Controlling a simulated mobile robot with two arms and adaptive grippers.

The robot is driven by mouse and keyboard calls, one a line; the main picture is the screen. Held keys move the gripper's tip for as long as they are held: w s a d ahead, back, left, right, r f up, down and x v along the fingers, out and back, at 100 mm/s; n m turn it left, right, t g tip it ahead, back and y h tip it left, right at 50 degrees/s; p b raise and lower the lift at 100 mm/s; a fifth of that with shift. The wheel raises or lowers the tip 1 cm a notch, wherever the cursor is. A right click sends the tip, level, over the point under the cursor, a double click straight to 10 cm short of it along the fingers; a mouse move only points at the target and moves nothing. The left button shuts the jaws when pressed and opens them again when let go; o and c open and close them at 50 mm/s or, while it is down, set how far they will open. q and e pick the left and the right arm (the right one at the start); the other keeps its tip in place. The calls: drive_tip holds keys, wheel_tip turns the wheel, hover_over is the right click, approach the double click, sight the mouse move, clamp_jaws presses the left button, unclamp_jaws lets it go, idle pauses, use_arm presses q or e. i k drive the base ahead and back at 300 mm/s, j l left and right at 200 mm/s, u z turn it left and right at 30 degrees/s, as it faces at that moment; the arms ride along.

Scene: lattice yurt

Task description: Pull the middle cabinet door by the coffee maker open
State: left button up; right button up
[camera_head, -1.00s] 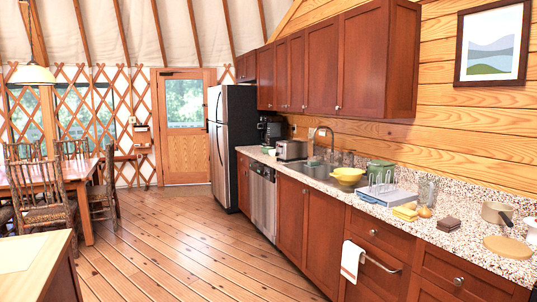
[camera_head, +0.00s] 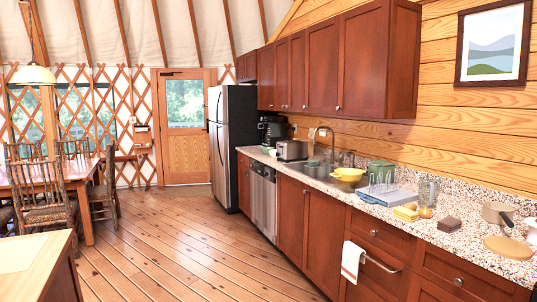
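The black coffee maker (camera_head: 271,131) stands on the counter beside the fridge, at the far end. Above it a row of red-brown upper cabinets runs along the log wall. Their doors look shut, among them a narrow door (camera_head: 281,76) above the coffee maker, the door beside it (camera_head: 297,73) and a wider one (camera_head: 322,74) nearer to me. Small round knobs sit near the doors' lower edges. I cannot tell for sure which door is the middle one. Neither of my grippers is in view.
The counter (camera_head: 385,213) holds a toaster (camera_head: 292,150), a sink, yellow bowl (camera_head: 348,174), dish rack (camera_head: 388,197) and jars. Lower cabinets (camera_head: 307,230) and a dishwasher (camera_head: 262,200) look shut. The wooden floor (camera_head: 180,245) is clear; a table and chairs (camera_head: 45,195) stand left.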

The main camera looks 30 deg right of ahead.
sight(281, 46)
drive_tip(key=i+l+z, duration=0.3)
drive_tip(key=i+z, duration=0.45)
drive_tip(key=i, duration=3.55)
drive_tip(key=i+z, duration=0.2)
drive_tip(key=i, duration=0.2)
drive_tip(key=i+j+z, duration=0.25)
drive_tip(key=i, duration=0.2)
drive_tip(key=i+j+z, duration=0.2)
drive_tip(key=i, duration=0.2)
drive_tip(key=i+j+z, duration=0.2)
drive_tip(key=i, duration=0.2)
